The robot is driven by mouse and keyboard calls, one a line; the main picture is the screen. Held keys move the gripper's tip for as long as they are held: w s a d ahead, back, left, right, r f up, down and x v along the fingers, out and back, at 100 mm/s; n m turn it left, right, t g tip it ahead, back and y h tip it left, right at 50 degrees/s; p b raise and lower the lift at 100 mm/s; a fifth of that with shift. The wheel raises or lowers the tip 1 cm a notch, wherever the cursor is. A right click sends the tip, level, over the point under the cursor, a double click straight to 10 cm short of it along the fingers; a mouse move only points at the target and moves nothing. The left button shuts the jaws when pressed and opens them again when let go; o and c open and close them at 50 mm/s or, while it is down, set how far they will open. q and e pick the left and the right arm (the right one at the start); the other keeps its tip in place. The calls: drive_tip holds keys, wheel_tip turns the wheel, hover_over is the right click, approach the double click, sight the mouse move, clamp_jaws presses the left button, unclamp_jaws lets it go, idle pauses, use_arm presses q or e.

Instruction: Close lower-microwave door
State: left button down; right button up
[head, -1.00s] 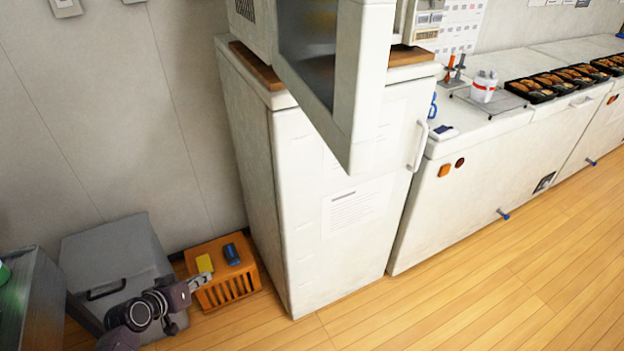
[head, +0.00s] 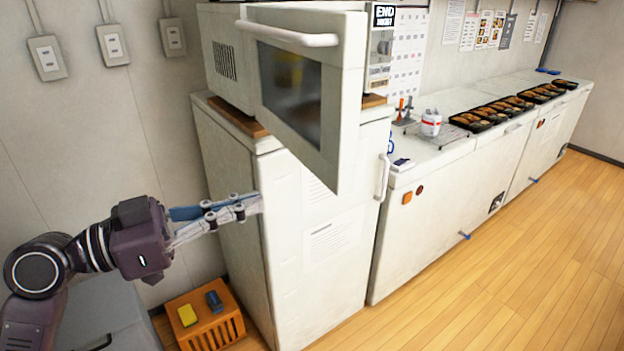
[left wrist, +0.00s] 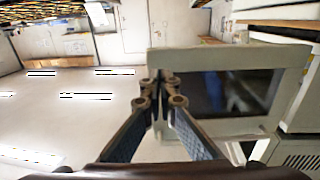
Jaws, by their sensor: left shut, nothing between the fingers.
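The white microwave (head: 229,67) stands on a wooden board on top of the white fridge (head: 320,240). Its door (head: 348,100) is swung open toward me, with a dark window and a white handle (head: 288,36) along its upper part. The open door also shows in the left wrist view (left wrist: 180,60). My left gripper (head: 258,203) is shut and empty. In the head view it appears left of the door and lower than it, in front of the fridge's left side. I cannot tell whether it touches anything. My right gripper is in neither view.
An orange crate (head: 208,335) with a yellow and a blue item on it stands on the floor left of the fridge. A white counter (head: 425,180) with several food trays (head: 480,122) runs along the right. The wooden floor (head: 520,230) in front is clear.

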sight(327, 180)
use_arm(q)
drive_tip(key=p+x, duration=0.2)
drive_tip(key=x, duration=0.3)
drive_tip(key=p+x, duration=0.2)
drive_tip(key=x, duration=0.3)
drive_tip(key=shift+s+r+p, duration=0.1)
drive_tip(key=shift+r+p, duration=0.1)
drive_tip(key=shift+p, duration=0.1)
drive_tip(key=shift+w+d+f, duration=0.2)
drive_tip(key=shift+w+d, duration=0.05)
drive_tip(key=shift+d, duration=0.25)
drive_tip(key=shift+w, duration=0.15)
